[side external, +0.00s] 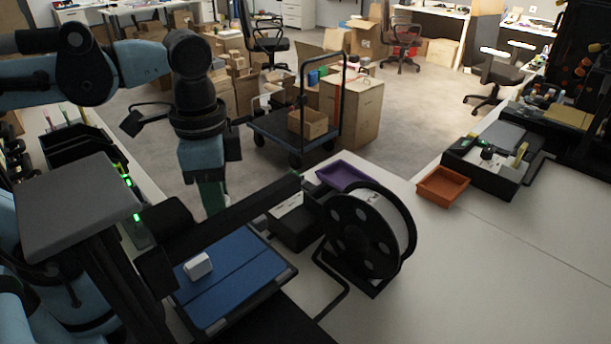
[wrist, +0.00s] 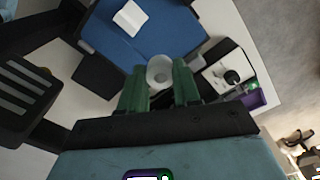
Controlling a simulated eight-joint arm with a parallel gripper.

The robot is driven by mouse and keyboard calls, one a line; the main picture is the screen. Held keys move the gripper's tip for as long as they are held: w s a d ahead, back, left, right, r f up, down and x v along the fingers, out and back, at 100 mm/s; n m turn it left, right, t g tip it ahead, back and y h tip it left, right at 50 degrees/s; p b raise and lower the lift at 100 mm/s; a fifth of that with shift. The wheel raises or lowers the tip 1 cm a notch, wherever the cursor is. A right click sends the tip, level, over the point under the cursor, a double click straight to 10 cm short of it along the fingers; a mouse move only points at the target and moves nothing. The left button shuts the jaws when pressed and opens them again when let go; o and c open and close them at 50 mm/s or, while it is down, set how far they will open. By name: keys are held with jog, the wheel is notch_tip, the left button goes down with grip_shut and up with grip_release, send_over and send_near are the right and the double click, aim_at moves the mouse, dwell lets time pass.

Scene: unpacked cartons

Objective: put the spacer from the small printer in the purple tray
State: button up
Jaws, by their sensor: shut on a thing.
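My gripper (side external: 212,192) points down behind the blue-bedded printer (side external: 240,278) in the side view. In the wrist view its green fingers (wrist: 160,86) are shut on a pale grey, round, hollow-looking piece, which I take as the spacer (wrist: 159,69). The side view does not clearly show this piece. A separate white block (side external: 198,265) lies on the blue bed, and it also shows in the wrist view (wrist: 130,18). The purple tray (side external: 343,176) stands on the table behind the black spool and looks empty. Part of it shows at the right of the wrist view (wrist: 257,99).
A large black spool (side external: 370,230) stands between the blue bed and the open table. A dark beam crosses above the bed's back edge. An orange tray (side external: 443,186) and a black box-like machine (side external: 485,163) stand farther right. The front right table is clear.

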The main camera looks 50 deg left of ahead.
jog(key=shift+r, duration=0.65)
jog(key=shift+w+r, duration=0.35)
jog(key=shift+r, duration=0.05)
jog(key=w+r+n, duration=0.3)
jog(key=w+n, duration=0.2)
jog(key=w, duration=0.5)
jog(key=n, duration=1.2)
send_over(338, 177)
notch_tip(338, 177, down, 12)
jog(key=shift+f, duration=4.15)
